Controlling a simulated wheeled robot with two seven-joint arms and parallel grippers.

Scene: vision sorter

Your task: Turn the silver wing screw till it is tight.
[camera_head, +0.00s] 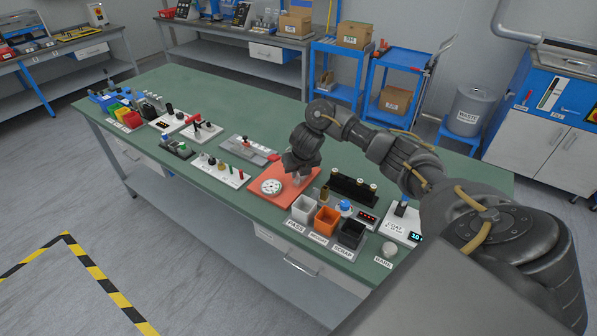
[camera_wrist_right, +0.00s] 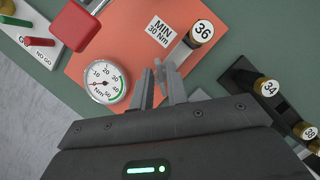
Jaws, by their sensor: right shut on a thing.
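My right gripper (camera_head: 299,176) reaches down over the orange plate (camera_head: 305,184) on the green bench. In the right wrist view its two fingers (camera_wrist_right: 161,88) are close together, shut on the silver wing screw (camera_wrist_right: 160,72), which is mostly hidden between them. Beside it, a silver clamp (camera_wrist_right: 182,52) holds a brass part marked 36 (camera_wrist_right: 203,31). A round white dial (camera_wrist_right: 107,82) in Nm lies on the plate, with its needle at the low end, left of the green arc. A label (camera_wrist_right: 160,31) reads MIN 30 Nm. My left gripper is out of view.
White, orange and black bins (camera_head: 326,220) stand in front, to the right of the plate. A black rack (camera_head: 353,188) with brass parts is behind them.

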